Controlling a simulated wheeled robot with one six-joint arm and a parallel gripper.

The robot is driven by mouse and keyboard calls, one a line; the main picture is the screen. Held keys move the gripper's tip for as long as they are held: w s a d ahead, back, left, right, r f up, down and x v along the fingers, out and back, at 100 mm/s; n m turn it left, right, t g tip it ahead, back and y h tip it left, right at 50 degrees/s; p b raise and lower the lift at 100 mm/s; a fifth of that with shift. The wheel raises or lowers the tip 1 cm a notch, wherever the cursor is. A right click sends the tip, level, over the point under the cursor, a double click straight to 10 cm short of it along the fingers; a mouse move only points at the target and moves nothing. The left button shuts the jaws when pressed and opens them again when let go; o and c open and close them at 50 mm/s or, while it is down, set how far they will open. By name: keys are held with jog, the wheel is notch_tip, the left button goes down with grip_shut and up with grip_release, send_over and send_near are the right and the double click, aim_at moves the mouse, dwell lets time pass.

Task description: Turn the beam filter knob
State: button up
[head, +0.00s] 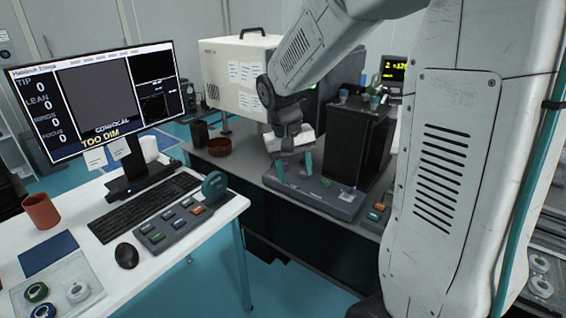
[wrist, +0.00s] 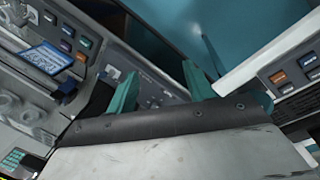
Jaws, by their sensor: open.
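My gripper (head: 294,168) is open, with its two teal fingers apart and pointing down over a grey control panel (head: 325,195) on the dark bench. In the wrist view the gripper (wrist: 160,92) shows both teal fingers with the panel (wrist: 145,75) behind and below them. Nothing is seen between the fingers. I cannot make out the beam filter knob for certain; the fingers and the gripper body hide part of the panel. A round teal knob (head: 214,186) stands on the keypad box on the white desk, well left of my gripper; I cannot tell its function.
A tall black box (head: 358,150) stands close right of my gripper, and a white instrument housing (head: 235,75) behind it. The white desk (head: 190,250) holds a monitor (head: 95,95), a keyboard (head: 145,205) and a mouse (head: 126,255).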

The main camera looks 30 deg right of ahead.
jog(key=w+d+f+m, duration=0.1)
jog(key=w+d+f, duration=0.1)
jog(key=w, duration=0.2)
jog(key=w+d+f+m+t+h, duration=0.1)
jog(key=w+d+f, duration=0.2)
jog(key=w, duration=0.2)
jog(key=w+d+f+m, duration=0.1)
jog(key=w+d+f, duration=0.1)
jog(key=w, duration=0.3)
jog(key=shift+w+d+f+m+t, duration=0.15)
jog(key=shift+d+f, duration=0.05)
jog(key=shift+f, duration=0.15)
jog(key=shift+w+d+f+m+t, duration=0.1)
jog(key=shift+d+f+m+t, duration=0.1)
jog(key=shift+f, duration=0.15)
jog(key=w, duration=0.1)
jog(key=w+d, duration=0.1)
jog(key=w, duration=0.1)
jog(key=shift+w+d+f+m+t+h, duration=0.1)
jog(key=shift+w+f+m+t+h, duration=0.05)
jog(key=shift+w+m+t+h, duration=0.15)
jog(key=shift+m+t, duration=0.85)
jog(key=shift+m, duration=0.1)
jog(key=w+d+f, duration=0.2)
jog(key=w+f, duration=0.3)
jog(key=shift+d+f, duration=0.1)
jog(key=shift+d, duration=0.3)
jog(key=c, duration=1)
